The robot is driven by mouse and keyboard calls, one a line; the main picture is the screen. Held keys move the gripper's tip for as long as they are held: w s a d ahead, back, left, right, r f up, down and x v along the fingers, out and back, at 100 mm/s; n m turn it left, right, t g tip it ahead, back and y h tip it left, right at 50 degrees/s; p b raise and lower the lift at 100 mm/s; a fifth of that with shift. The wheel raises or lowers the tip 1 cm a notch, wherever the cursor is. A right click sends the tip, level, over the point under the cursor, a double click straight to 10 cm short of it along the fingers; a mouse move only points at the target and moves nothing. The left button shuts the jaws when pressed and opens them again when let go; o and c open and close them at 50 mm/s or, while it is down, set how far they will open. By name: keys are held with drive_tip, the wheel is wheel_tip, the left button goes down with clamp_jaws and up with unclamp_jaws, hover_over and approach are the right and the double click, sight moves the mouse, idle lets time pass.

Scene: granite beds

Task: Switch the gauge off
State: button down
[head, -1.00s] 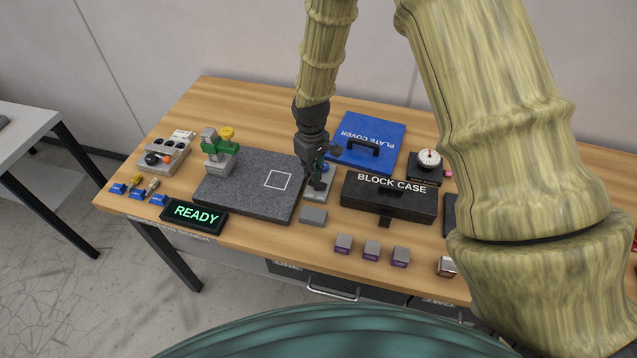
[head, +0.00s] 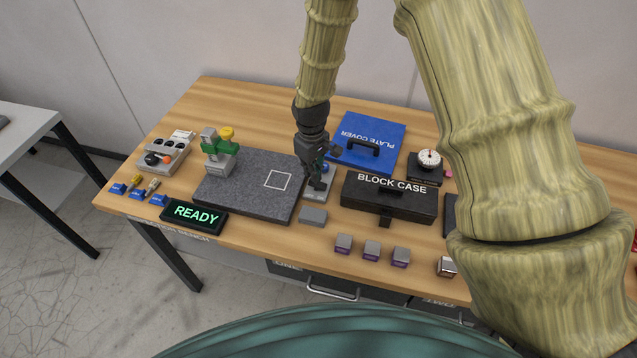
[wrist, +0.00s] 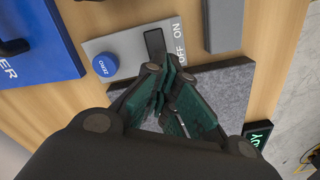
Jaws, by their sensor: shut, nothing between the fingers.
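The grey control panel (wrist: 125,45) carries a black rocker switch (wrist: 154,41) beside ON and OFF lettering, and a blue ZERO button (wrist: 104,65). The panel also shows in the head view (head: 320,197), partly covered by my gripper (head: 319,184). In the wrist view my gripper (wrist: 166,82) is shut and empty, its fingertips at the OFF end of the switch. Whether they touch it I cannot tell, and they hide part of that end. The READY display (head: 195,214) is lit green at the bench's front left.
The granite plate (head: 235,199) with a green and grey stand (head: 219,155) lies left of the panel. The black block case (head: 388,200) is close on the right, the blue plate cover (head: 388,133) behind. A grey block (head: 313,216) sits just in front.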

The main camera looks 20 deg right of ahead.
drive_tip(key=shift+f+b, duration=0.6)
drive_tip(key=shift+f, duration=0.6)
idle(1.0)
drive_tip(key=shift+s, duration=0.1)
drive_tip(key=shift+r+p, duration=2.35)
drive_tip(key=shift+r, duration=1.15)
